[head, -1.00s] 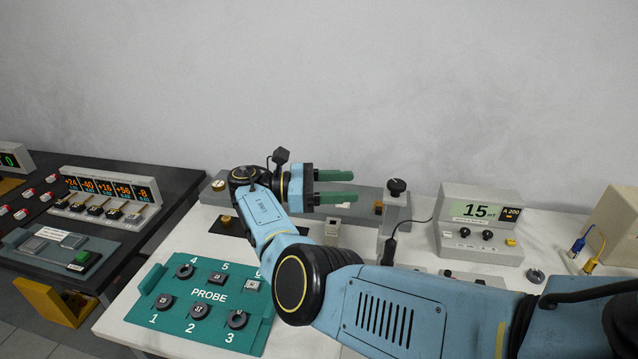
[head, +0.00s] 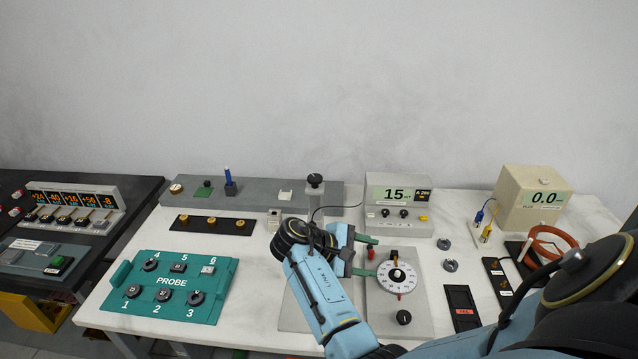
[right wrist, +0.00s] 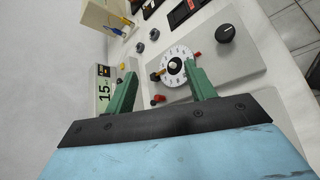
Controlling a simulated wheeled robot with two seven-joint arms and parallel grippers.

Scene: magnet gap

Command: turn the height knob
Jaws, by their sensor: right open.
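No readable label marks the height knob. A white numbered dial with a black hub (head: 397,277) sits on a grey panel; it also shows in the right wrist view (right wrist: 174,64). A plain black knob (head: 404,317) is on the panel's front part, also in the right wrist view (right wrist: 227,33). Another black knob (head: 315,181) tops the grey post behind my arm. My right gripper (head: 366,256) is open and empty, its green fingers at the panel's left edge, left of the dial. In the right wrist view the fingers (right wrist: 162,82) point towards the dial. My left gripper is out of view.
A red terminal (head: 371,253) lies close to the fingers. A meter reading 15 (head: 390,194) stands behind. The teal probe tray (head: 228,290) is at the left, a beige 0.0 box (head: 532,205) at the right. My forearm hides part of the panel's left side.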

